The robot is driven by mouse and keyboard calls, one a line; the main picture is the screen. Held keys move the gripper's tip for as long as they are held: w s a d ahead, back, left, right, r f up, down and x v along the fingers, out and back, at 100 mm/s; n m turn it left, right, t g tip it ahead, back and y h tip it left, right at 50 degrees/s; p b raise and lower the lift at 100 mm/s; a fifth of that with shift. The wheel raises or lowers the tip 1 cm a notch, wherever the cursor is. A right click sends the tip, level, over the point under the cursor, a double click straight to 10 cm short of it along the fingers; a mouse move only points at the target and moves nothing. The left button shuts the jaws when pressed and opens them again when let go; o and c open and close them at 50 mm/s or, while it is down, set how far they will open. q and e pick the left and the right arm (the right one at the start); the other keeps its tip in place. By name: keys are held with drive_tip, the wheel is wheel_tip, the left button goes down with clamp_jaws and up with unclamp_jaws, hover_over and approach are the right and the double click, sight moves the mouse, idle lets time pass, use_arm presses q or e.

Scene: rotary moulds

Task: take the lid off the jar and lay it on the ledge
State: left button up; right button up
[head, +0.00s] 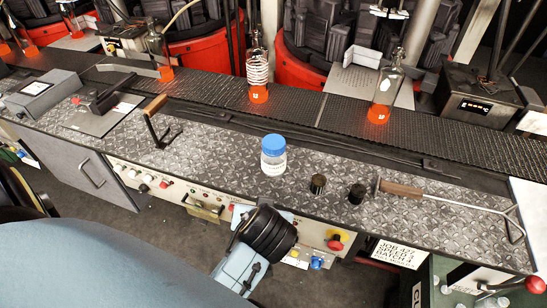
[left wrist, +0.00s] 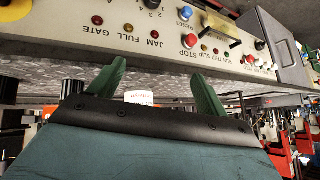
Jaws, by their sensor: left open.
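The jar (head: 273,165) is clear with a pale label and stands upright on the tread-plate ledge (head: 225,150) in the head view. Its blue lid (head: 273,145) sits on top of it. My left gripper (left wrist: 159,72) shows in the left wrist view, with two green fingers spread apart and nothing held between them. Its fingers are in front of the control panel (left wrist: 150,30). I cannot make out its fingers in the head view. A small white printed patch (left wrist: 138,97) shows between the fingers; I cannot tell what it belongs to. My right gripper is not in view.
Two black knobs (head: 318,184) and a wooden-handled tool (head: 402,189) lie right of the jar. A wooden-handled scraper (head: 155,117) is to its left. Bottles with glowing orange bases (head: 258,92) stand on the conveyor behind. The ledge just left of the jar is clear.

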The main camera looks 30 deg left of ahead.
sight(273, 145)
use_arm(q)
drive_tip(key=w+d+r+n+t+y, duration=0.25)
drive_tip(key=w+r+n+y, duration=0.3)
drive_tip(key=w+r, duration=0.4)
drive_tip(key=x, duration=0.2)
drive_tip(key=b+x, duration=0.1)
drive_tip(key=x, duration=0.1)
drive_tip(key=r+b+x, duration=0.1)
drive_tip(key=x, duration=0.1)
drive_tip(key=shift+s+a+f, duration=0.1)
drive_tip(key=shift+a, duration=0.3)
drive_tip(key=w+a+f+b, duration=0.2)
drive_tip(key=a+b, duration=0.1)
drive_tip(key=shift+f, duration=0.3)
drive_tip(key=shift+w+a+f, duration=0.1)
drive_tip(key=shift+w+a, duration=0.15)
drive_tip(key=shift+w, duration=0.05)
drive_tip(key=c, duration=1.1)
